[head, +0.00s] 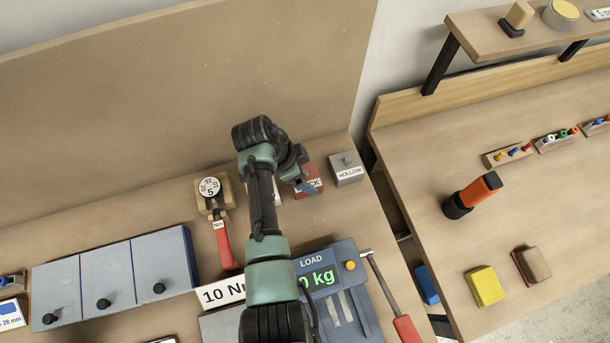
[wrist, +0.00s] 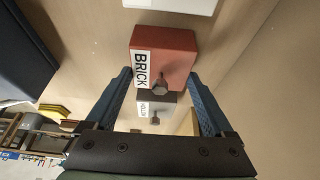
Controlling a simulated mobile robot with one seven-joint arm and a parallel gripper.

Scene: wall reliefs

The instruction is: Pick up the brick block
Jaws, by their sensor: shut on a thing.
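The brick block (head: 309,170) is red with a white label, partly hidden behind my arm near the back right of the left bench in the head view. In the wrist view the brick block (wrist: 178,52) shows its BRICK label and a grey knob on its face. My gripper (wrist: 158,76) has its two blue fingers on either side of the block, shut on it. In the head view my gripper (head: 304,185) is at the block, its fingers mostly hidden. I cannot tell whether the block touches the bench.
A grey HOLLOW block (head: 348,170) stands just right of the brick block. A white block (head: 277,191) is mostly hidden behind my arm on the left.

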